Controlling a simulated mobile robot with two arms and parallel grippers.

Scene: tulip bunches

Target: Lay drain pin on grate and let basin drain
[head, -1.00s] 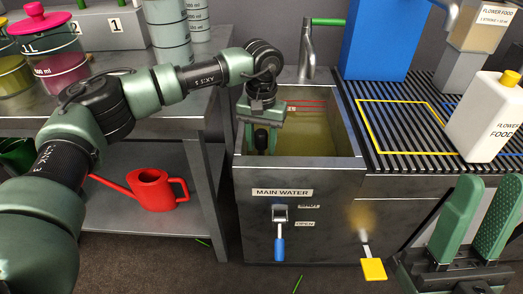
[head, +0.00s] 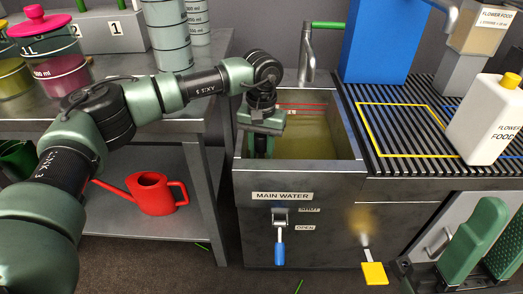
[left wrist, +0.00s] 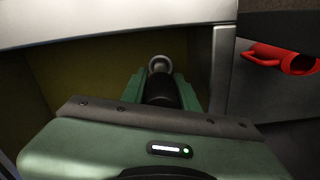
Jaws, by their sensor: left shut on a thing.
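My left gripper (head: 262,147) is inside the basin (head: 310,164) at its left side, pointing down. In the left wrist view it is shut on the dark drain pin (left wrist: 160,90), which has a grey ring at its end. In the head view my gripper hides the pin. Murky yellow-green liquid (head: 325,135) stands in the basin, with a red line on the back wall. The dark slatted grate (head: 395,125) lies right of the basin, with a yellow outline on it. My right gripper (head: 494,238) is open and empty at the lower right.
A blue block (head: 378,40) stands behind the grate. A white flower-food bottle (head: 487,125) stands at its right. A faucet (head: 307,55) rises behind the basin. The blue-handled main-water lever (head: 279,250) and a yellow pedal (head: 374,273) are in front. The yellow-outlined area is clear.

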